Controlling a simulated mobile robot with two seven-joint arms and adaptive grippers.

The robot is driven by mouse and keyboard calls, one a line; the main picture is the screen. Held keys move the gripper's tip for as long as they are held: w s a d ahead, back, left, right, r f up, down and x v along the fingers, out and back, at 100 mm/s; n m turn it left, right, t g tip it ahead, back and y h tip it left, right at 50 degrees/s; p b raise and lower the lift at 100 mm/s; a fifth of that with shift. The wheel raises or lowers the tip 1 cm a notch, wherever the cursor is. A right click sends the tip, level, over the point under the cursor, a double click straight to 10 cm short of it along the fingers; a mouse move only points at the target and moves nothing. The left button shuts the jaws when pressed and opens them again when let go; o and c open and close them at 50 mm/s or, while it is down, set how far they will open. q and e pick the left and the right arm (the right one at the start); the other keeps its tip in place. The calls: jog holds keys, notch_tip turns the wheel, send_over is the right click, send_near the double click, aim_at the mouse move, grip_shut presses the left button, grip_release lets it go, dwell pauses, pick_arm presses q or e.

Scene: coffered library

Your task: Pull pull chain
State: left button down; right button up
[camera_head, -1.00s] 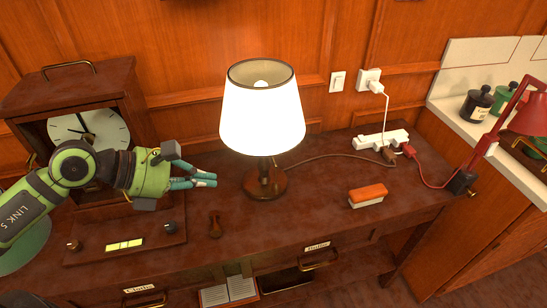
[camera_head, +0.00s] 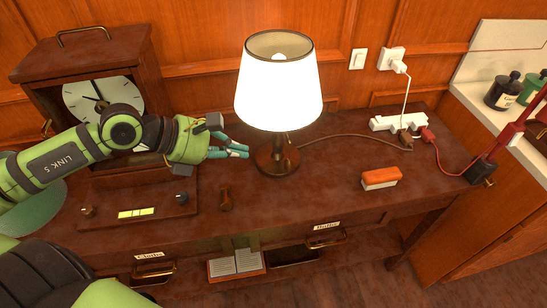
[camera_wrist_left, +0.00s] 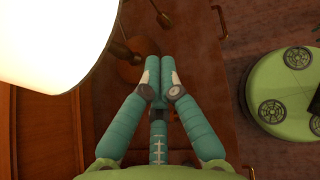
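A lit table lamp (camera_head: 279,95) with a white shade and dark round base stands on the brown desk. Its pull chain is not clear in the head view; in the left wrist view a thin dark piece with a small knob (camera_wrist_left: 163,19) beside the shade (camera_wrist_left: 50,40) may be it. My left gripper (camera_head: 246,151) is just left of the lamp stem, below the shade's lower edge. Its teal fingers lie close together with nothing seen between them, also in the left wrist view (camera_wrist_left: 160,62). The fingertips look apart from the lamp. My right gripper is out of view.
A wooden clock (camera_head: 103,98) stands behind my left arm. An orange-and-white block (camera_head: 380,178), power strip (camera_head: 398,122) and cords lie right of the lamp. A small brown object (camera_head: 225,198) lies in front. The desk (camera_head: 320,190) right of the lamp base is mostly clear.

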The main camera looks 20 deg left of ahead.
aim_at(289, 158)
pick_arm(q)
jog(key=x, duration=0.9)
jog(key=shift+w+d+f, duration=0.2)
jog(key=shift+d+f, duration=0.05)
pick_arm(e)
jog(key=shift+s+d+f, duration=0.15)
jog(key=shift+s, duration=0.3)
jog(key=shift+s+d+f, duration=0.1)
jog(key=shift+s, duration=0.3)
pick_arm(q)
jog(key=shift+f, duration=0.1)
